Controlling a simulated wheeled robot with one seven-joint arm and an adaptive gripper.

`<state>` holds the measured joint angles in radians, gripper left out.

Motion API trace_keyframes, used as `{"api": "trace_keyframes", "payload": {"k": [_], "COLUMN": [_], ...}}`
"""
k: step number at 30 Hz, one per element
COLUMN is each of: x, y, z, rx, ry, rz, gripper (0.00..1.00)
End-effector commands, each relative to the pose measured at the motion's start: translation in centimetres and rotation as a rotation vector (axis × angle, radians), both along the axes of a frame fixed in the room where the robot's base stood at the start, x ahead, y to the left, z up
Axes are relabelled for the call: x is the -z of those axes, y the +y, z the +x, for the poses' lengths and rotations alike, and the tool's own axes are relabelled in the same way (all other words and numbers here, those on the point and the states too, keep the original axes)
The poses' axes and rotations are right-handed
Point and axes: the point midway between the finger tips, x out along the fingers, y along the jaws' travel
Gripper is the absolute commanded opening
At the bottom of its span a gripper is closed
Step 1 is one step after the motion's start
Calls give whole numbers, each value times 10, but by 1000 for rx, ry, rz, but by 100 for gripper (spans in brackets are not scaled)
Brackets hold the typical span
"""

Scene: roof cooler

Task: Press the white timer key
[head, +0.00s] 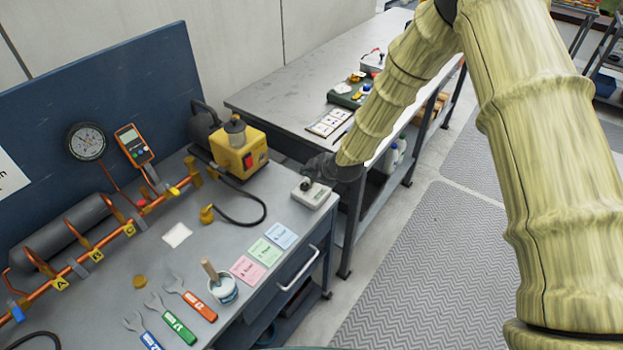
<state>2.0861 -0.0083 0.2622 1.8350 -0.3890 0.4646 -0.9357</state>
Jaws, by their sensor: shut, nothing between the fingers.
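A small white box (311,194), which may be the timer, sits at the right back corner of the grey bench. A small dark part shows on its top; I cannot tell whether it is a key, a knob or a fingertip. No white key can be made out on it. My gripper (312,174) is dark, shut and empty, at the end of the arm coming from the upper right. It is just above and behind the white box in the picture. I cannot tell whether it touches the box. The fingertips are small and partly unclear.
A yellow pump (238,150) with a black hose stands left of the box. Coloured cards (265,252), a white pot (223,289) and several wrenches (190,298) lie in front. Behind is a second table (270,95) with a green box (350,93). Patterned floor mat (410,270) lies right.

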Motion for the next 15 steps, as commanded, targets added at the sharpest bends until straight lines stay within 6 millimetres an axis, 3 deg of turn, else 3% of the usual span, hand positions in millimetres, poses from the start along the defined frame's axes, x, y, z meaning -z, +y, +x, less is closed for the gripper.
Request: {"api": "trace_keyframes", "payload": {"k": [15], "x": [-41], "y": [0], "z": [1], "rx": [-1], "ry": [-2], "rz": [0], "gripper": [0]}}
